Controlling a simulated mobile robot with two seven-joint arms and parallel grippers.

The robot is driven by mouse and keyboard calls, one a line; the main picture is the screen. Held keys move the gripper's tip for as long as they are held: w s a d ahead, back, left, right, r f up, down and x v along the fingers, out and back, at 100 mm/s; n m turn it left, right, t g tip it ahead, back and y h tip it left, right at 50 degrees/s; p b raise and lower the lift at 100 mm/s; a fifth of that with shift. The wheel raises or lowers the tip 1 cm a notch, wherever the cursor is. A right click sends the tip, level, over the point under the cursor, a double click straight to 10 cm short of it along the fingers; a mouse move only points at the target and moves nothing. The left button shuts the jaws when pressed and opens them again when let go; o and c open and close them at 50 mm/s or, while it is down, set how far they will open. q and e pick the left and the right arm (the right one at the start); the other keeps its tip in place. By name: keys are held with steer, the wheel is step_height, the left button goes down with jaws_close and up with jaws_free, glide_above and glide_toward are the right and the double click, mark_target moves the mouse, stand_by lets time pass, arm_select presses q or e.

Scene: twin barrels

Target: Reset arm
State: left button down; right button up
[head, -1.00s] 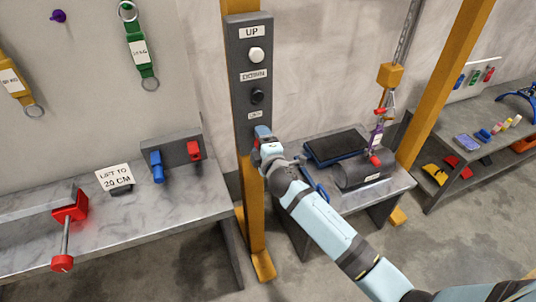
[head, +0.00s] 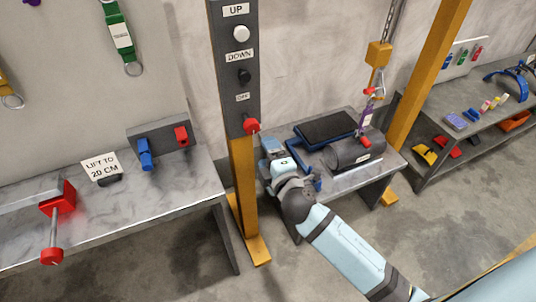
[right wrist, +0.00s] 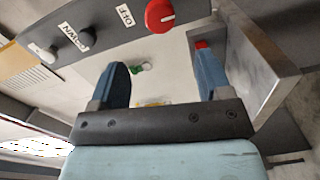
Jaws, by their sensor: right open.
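My right arm reaches in from the lower right of the head view. My right gripper (head: 268,146) is open and empty, just below and to the right of the red knob (head: 251,125) on the control panel (head: 228,75), apart from it. In the right wrist view the two blue fingers (right wrist: 163,78) are spread with nothing between them. The red knob (right wrist: 160,15) shows beyond them at the top, and the label near it reads "OFF". Above the knob are a black button (head: 244,76) and a white button (head: 241,34). My left gripper is not in view.
A left bench (head: 150,215) holds a red clamp (head: 62,198) and a "LIFT TO 20 CM" card (head: 101,168). Right of the orange post (head: 245,190), a low table bears a dark cylinder (head: 355,151) below a chain hoist (head: 378,55). Shelves stand farther right.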

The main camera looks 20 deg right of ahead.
steer(key=s+f+m+g+y+p, duration=0.1)
steer(key=s+f+m+g+p, duration=0.1)
steer(key=s+f+m, duration=0.2)
steer(key=s+f+m+g+p, duration=0.2)
steer(key=s+f+m, duration=0.2)
steer(key=s, duration=0.6)
steer(key=s+f+m+g+y+p, duration=0.1)
steer(key=s+f+m+g+p, duration=0.1)
steer(key=s+f+m, duration=0.3)
steer(key=s, duration=0.2)
steer(key=shift+s+m+g+y, duration=0.3)
steer(key=shift+s+m, duration=0.1)
steer(key=shift+d, duration=0.1)
